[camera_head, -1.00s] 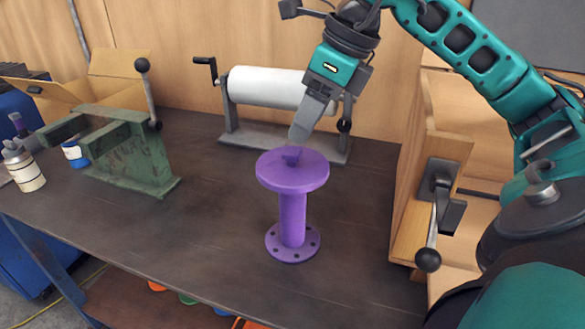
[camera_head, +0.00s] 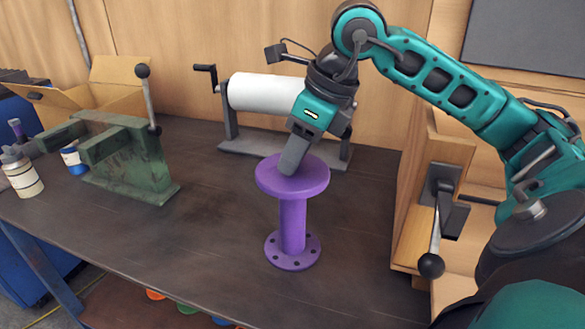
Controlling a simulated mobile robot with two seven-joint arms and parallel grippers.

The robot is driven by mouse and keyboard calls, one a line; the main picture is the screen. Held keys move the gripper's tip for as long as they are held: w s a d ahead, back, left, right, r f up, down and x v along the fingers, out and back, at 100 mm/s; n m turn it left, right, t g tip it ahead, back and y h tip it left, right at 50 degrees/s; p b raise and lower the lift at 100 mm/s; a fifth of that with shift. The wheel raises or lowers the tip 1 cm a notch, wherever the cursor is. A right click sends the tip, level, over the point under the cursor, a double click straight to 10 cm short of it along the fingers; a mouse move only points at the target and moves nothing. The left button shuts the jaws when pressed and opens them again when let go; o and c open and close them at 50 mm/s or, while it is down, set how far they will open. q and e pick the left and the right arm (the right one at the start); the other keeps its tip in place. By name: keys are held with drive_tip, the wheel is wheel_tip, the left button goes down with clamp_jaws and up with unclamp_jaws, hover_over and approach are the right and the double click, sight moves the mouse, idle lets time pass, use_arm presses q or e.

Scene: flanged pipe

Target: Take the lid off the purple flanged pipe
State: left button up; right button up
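The purple flanged pipe (camera_head: 292,225) stands upright on the dark workbench, its wide holed flange at the bottom. The purple round lid (camera_head: 310,187) sits on its top. My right gripper (camera_head: 289,170) comes down from the upper right, tilted, with its fingertips at the middle of the lid. The small knob of the lid is hidden behind the fingers, so whether they are shut on it does not show. My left gripper is not in view.
A green metal clamp (camera_head: 130,155) with a lever stands at the left. A white roll (camera_head: 265,92) on a stand is behind the pipe. A wooden frame with a black-knobbed lever (camera_head: 433,235) is at the right. Bottles (camera_head: 22,175) and a cardboard box (camera_head: 118,82) are at the left.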

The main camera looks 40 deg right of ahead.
clamp_jaws()
drive_tip(key=shift+r, duration=0.15)
wheel_tip(320, 180, up, 20)
drive_tip(key=p, duration=0.6)
drive_tip(key=shift+f+p, duration=0.2)
drive_tip(key=shift+p, duration=0.2)
